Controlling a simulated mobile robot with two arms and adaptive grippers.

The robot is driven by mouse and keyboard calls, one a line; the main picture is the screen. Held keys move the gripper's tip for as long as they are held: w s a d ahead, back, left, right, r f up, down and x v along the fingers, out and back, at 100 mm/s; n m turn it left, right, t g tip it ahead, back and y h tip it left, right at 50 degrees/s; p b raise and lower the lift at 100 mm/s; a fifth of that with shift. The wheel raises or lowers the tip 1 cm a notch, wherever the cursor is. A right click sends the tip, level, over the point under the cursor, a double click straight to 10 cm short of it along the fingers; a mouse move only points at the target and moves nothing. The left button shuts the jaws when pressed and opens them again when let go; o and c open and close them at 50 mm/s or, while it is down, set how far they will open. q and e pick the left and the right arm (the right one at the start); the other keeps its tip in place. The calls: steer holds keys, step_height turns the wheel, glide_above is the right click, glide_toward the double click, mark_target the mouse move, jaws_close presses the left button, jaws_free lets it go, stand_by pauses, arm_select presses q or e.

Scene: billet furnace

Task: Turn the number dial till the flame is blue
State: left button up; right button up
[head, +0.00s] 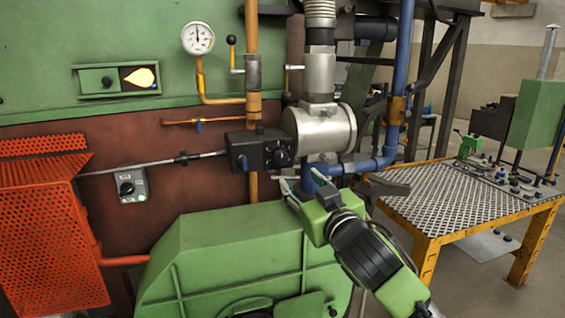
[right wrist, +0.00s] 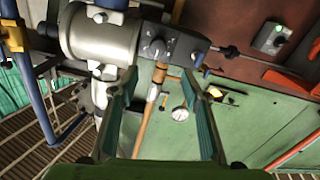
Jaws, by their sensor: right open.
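The dial is a black round knob (head: 284,157) on the front of a black box (head: 247,150) beside a silver cylindrical housing. The dial (right wrist: 155,47) also shows in the right wrist view, with small pale marks around it, too small to read. The flame (head: 142,78) in the small window at upper left is yellow with a pale middle. My right gripper (head: 300,187) is open and empty, just below and right of the dial. In the right wrist view, its two fingers (right wrist: 158,88) stand apart, with the dial beyond them. My left gripper is out of view.
A second knob on a grey plate (head: 131,185) is lower left. A thin rod (head: 160,163) runs left from the box. The silver housing (head: 320,128), blue pipe (head: 375,164) and green casing (head: 240,245) crowd the gripper. A yellow-framed table (head: 470,212) stands right.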

mark_target(282, 159)
steer(key=p+x, duration=0.1)
steer(key=x, duration=0.5)
steer(key=p+x, duration=0.2)
steer(key=x, duration=0.4)
steer(key=shift+w+d+p, duration=0.15)
steer(key=shift+d+p, duration=0.05)
steer(key=shift+p, duration=0.1)
steer(key=shift+x, duration=0.85)
steer(key=shift+f, duration=0.1)
steer(key=c, duration=1.1)
